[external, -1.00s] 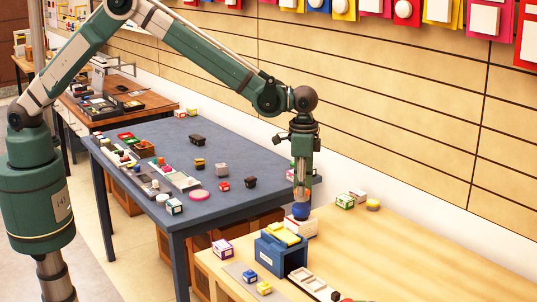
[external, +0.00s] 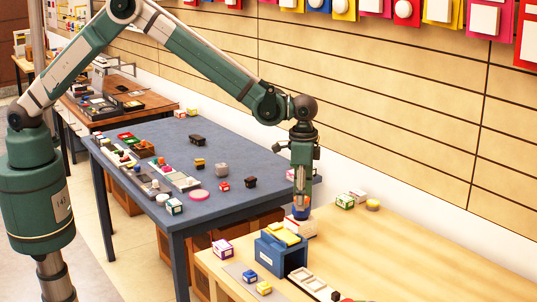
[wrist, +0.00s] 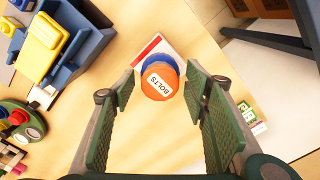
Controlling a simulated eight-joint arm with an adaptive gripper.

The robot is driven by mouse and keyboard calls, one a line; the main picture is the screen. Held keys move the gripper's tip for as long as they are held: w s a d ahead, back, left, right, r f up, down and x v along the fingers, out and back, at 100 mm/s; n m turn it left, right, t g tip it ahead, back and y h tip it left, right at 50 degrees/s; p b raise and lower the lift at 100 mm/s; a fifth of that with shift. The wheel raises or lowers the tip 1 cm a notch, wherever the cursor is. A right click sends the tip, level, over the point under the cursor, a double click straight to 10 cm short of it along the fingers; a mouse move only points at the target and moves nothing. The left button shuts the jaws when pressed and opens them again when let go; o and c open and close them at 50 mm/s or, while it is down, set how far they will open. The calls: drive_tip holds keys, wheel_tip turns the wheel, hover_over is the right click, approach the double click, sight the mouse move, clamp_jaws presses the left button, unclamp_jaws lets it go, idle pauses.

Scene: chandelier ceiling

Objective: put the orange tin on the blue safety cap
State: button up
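The orange tin (wrist: 160,82), labelled BOLTS, sits on the blue safety cap (wrist: 159,59) in the wrist view. The cap's blue edge shows beyond the tin's far side. My gripper (wrist: 160,88) is open, with one green finger pad on each side of the tin and gaps between the pads and the tin. In the external view my gripper (external: 301,208) points down over the light wooden table, and the blue cap (external: 301,213) shows at its fingertips. The tin is mostly hidden by the fingers there.
A red and white box (external: 302,229) is just below and beside the cap. A blue holder with yellow pieces (external: 279,252) stands close by, toward the front. The table's right side is clear.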

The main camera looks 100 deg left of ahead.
drive_tip(key=shift+r, duration=0.15)
wheel_tip(320, 180, up, 12)
idle(0.8)
drive_tip(key=shift+r, duration=0.1)
idle(0.5)
drive_tip(key=s+d+r+t, duration=0.1)
drive_tip(key=s+r+t, duration=0.1)
drive_tip(key=s+r, duration=1.05)
drive_tip(key=s+r+t, duration=0.1)
drive_tip(key=s+r, duration=0.9)
drive_tip(key=s, duration=0.5)
drive_tip(key=s+f+t, duration=0.2)
drive_tip(key=s, duration=1.4)
drive_tip(key=s+d+f+t, duration=0.1)
drive_tip(key=s+f+t, duration=0.1)
drive_tip(key=s, duration=1.4)
drive_tip(key=shift+f, duration=0.55)
